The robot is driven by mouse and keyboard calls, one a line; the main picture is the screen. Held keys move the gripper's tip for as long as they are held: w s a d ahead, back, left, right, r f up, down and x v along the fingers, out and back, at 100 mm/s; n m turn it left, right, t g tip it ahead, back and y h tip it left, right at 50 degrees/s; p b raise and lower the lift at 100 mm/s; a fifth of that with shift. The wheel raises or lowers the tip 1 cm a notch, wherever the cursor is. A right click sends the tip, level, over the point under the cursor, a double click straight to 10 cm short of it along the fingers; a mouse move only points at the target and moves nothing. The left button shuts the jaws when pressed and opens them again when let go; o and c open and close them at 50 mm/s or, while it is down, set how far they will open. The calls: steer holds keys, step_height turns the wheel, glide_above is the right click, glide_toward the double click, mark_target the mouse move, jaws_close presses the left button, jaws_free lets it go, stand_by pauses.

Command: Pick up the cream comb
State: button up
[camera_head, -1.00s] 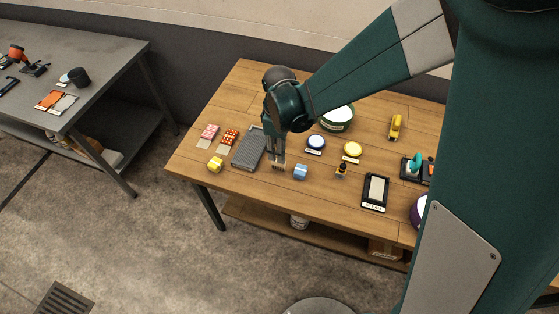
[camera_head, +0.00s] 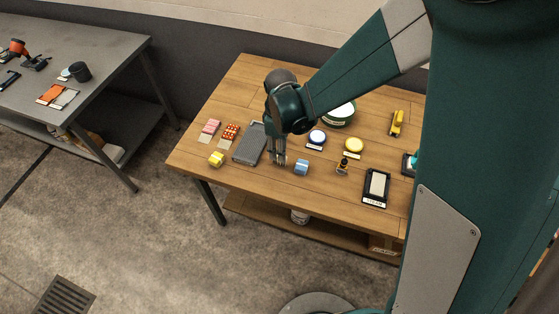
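My gripper (camera_head: 278,160) points down over the wooden table (camera_head: 225,185), between a grey ribbed tray (camera_head: 249,144) and a small blue block (camera_head: 301,168). Its fingertips are at or just above the tabletop. They are too small to show whether they are apart or closed. A tan, toothed shape showed at the fingertips a second ago. It is not clear there now, so I cannot tell whether the cream comb is between the fingers. A black tray with a pale panel (camera_head: 377,186) and a front label lies to the right.
A green tub (camera_head: 340,114) is behind my arm. A grey table (camera_head: 110,65) stands at left.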

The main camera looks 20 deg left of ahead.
steer(key=shift+f, duration=0.1)
steer(key=shift+s+f, duration=0.15)
steer(key=shift+f, duration=2.35)
jaws_close()
